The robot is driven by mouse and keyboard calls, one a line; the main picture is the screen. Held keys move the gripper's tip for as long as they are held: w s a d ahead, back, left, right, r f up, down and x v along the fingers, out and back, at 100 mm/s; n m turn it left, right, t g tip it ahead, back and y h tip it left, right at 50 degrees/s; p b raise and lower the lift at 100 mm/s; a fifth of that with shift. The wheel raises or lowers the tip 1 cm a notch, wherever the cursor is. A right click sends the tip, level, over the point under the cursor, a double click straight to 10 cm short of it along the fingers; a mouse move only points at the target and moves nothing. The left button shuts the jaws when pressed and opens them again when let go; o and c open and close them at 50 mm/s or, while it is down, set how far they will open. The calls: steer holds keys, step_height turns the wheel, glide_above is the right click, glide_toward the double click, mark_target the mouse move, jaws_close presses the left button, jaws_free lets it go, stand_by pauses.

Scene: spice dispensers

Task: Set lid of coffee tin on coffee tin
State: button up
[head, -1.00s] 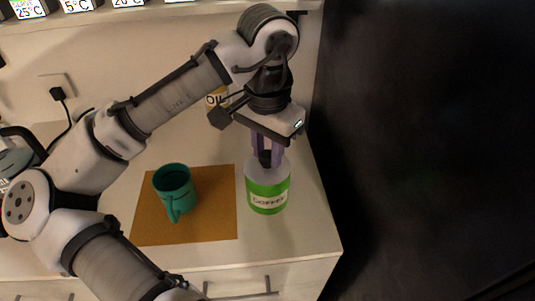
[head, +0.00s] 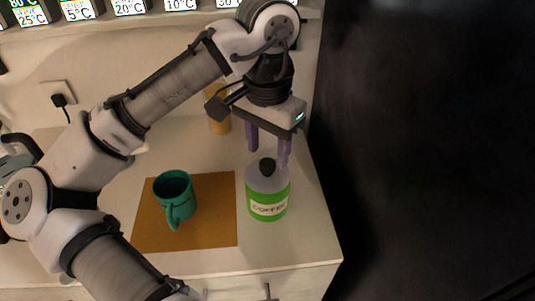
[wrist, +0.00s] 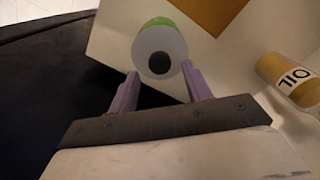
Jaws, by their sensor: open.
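A teal mug (head: 174,198) stands on the brown mat (head: 215,230), left of the tin. An oil container (head: 219,122) stands at the back; in the wrist view it (wrist: 285,75) is at right. The counter's right edge is close to the tin.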

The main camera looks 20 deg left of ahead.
mark_target(268, 162)
step_height(268, 162, up, 9)
steer(key=shift+r+p, duration=0.2)
steer(key=shift+p, duration=0.1)
